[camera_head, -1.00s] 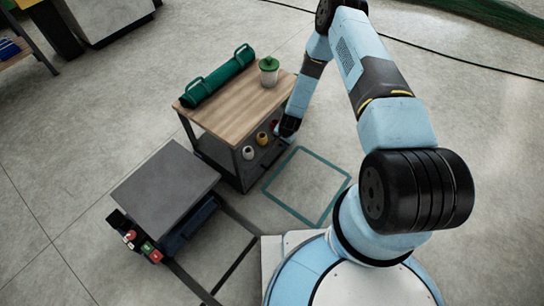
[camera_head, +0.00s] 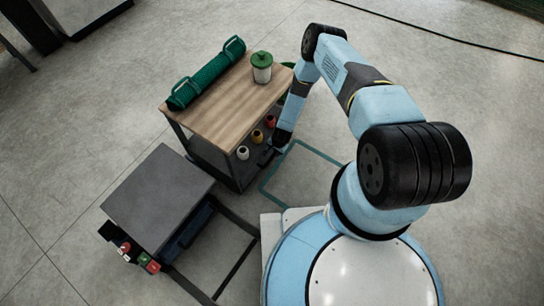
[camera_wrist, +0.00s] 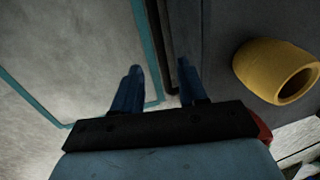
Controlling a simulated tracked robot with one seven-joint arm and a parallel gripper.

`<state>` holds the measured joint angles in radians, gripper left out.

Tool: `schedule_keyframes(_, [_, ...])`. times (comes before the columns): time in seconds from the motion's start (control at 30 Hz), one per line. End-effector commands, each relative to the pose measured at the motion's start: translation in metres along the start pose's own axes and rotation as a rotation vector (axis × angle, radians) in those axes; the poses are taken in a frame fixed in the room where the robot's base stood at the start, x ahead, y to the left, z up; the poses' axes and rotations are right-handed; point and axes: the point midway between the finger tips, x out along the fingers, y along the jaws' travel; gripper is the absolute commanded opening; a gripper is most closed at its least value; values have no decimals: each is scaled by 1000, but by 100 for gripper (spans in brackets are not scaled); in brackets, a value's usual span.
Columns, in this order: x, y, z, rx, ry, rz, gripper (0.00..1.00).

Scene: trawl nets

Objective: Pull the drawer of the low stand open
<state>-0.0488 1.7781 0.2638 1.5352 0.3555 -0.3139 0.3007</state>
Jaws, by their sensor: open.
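The low stand (camera_head: 222,108) has a wooden top and a dark grey body, left of my arm. Its front side faces my gripper (camera_head: 280,142), which is low beside that side, near the spools. In the wrist view my gripper (camera_wrist: 160,68) is open, with two dark blue fingers apart. A dark bar (camera_wrist: 164,35), perhaps the drawer's handle, runs between the fingertips along a grey surface (camera_wrist: 221,30). I cannot tell whether either finger touches it. The drawer's outline is not clear, so how far it is open cannot be told.
A yellow spool (camera_wrist: 272,70) lies close right of the fingers; white (camera_head: 243,153) and red (camera_head: 270,121) spools are nearby. A grey-topped table (camera_head: 158,200) stands in front. A teal floor outline (camera_head: 303,172) encloses bare floor.

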Motion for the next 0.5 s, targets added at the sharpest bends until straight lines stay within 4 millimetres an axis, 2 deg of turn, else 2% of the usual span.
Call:
schedule_keyframes(0.3, [49,0,1,-2,0,0,42])
schedule_keyframes(0.5, [69,-1,1,-1,0,0,42])
